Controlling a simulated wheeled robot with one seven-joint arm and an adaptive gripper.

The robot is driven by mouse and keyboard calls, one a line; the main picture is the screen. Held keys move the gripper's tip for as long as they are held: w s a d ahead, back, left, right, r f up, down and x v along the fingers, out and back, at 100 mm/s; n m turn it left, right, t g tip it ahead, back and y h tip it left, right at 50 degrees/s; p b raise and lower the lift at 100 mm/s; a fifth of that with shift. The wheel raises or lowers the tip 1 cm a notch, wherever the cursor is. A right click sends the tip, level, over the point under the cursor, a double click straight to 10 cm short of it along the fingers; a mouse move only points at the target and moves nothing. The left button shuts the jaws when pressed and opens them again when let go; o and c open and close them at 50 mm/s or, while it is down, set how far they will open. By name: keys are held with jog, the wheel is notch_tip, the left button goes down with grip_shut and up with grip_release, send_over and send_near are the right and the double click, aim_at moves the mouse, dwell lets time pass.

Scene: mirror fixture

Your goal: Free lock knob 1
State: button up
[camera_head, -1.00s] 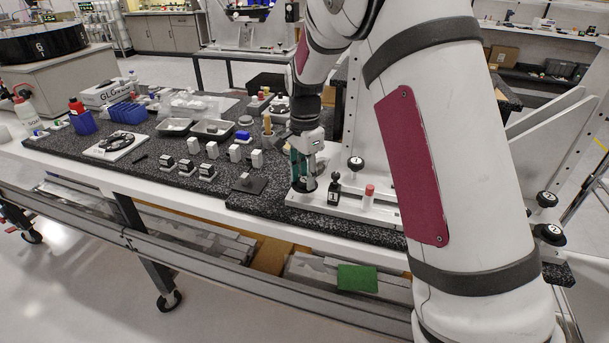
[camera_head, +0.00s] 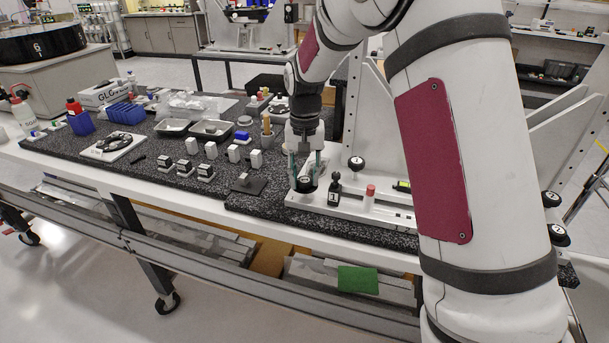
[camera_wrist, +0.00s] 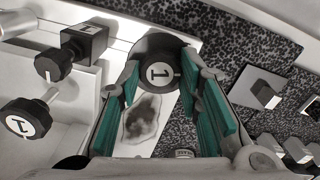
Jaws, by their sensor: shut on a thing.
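A black round knob marked 1 (camera_wrist: 158,74) sits on the white fixture plate (camera_wrist: 170,120), between my teal fingertips in the wrist view. In the head view this knob (camera_head: 306,184) is low at the left end of the plate. My gripper (camera_head: 307,172) points down, its fingers shut on the knob's two sides; it also shows in the wrist view (camera_wrist: 160,78). A second round knob marked 1 (camera_wrist: 25,118) sticks out at the left of the wrist view. A black block (camera_wrist: 84,42) with a small ball-ended handle stands near it.
A red-capped piece (camera_head: 369,195) stands on the plate right of the black block (camera_head: 334,191). A dark flat pad with a small post (camera_head: 245,183) lies to the left. Several white and black blocks (camera_head: 234,153) stand further left. A tall pale bracket (camera_head: 370,110) rises behind.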

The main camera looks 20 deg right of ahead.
aim_at(305, 179)
jog(key=n, duration=0.5)
jog(key=shift+n, duration=0.3)
jog(key=n, duration=0.4)
jog(key=shift+n, duration=0.4)
jog(key=o, duration=1.1)
jog(key=shift+o, duration=0.2)
notch_tip(305, 179, up, 12)
